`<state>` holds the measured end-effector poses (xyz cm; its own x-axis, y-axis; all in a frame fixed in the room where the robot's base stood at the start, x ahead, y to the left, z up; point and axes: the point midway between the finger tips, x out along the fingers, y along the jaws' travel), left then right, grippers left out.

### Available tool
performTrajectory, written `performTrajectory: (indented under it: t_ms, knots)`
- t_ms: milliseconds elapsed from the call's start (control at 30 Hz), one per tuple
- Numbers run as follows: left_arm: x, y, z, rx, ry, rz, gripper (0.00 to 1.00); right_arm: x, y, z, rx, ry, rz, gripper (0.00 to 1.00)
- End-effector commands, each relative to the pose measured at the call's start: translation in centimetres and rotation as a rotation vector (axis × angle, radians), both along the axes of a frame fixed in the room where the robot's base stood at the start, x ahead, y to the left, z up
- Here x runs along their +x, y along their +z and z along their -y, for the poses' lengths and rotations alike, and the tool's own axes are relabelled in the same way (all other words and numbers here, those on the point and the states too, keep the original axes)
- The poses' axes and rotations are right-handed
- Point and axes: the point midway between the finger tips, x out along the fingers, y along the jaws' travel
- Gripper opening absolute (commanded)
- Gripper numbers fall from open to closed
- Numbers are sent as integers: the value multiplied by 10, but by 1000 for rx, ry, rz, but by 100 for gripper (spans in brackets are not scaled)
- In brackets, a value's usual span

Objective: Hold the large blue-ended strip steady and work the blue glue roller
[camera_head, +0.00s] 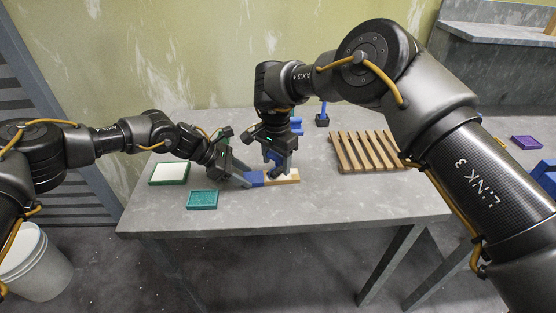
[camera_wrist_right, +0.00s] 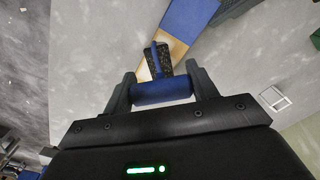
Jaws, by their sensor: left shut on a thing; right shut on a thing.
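The large strip (camera_head: 291,177) lies on the table near its front edge, pale wood with a blue end (camera_head: 256,179) on the left. My left gripper (camera_head: 246,180) is shut on the strip at that blue end. My right gripper (camera_head: 278,170) points down over the strip, shut on the blue handle of the glue roller. In the right wrist view the handle (camera_wrist_right: 163,92) lies across between the fingers, and the dark speckled roller head (camera_wrist_right: 158,63) is over the strip's wooden part (camera_wrist_right: 174,50). I cannot tell whether it touches. The fingers partly hide the roller in the head view.
A green-rimmed white pad (camera_head: 170,173) and a teal tray (camera_head: 202,200) are on the left. A slatted wooden rack (camera_head: 365,150) and a small dark blue stand (camera_head: 322,120) are behind to the right. The table's front right is clear. A pail (camera_head: 38,265) stands on the floor.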

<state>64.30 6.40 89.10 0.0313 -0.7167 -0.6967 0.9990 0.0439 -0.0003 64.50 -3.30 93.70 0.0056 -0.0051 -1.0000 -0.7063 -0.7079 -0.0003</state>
Motion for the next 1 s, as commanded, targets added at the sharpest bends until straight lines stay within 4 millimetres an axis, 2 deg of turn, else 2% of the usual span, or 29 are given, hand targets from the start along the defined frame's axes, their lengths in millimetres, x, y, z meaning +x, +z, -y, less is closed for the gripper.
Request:
performTrajectory:
  t_ms: [167,533,1000]
  knots:
    - [0,0,0,0,0,0,8,0,0,3,0,-1,0,40]
    - [0,0,0,0,0,0,8,1,-1,26,-1,-1,1,40]
    - [0,0,0,0,1,1,8,1,-2,23,-3,-1,-1,40]
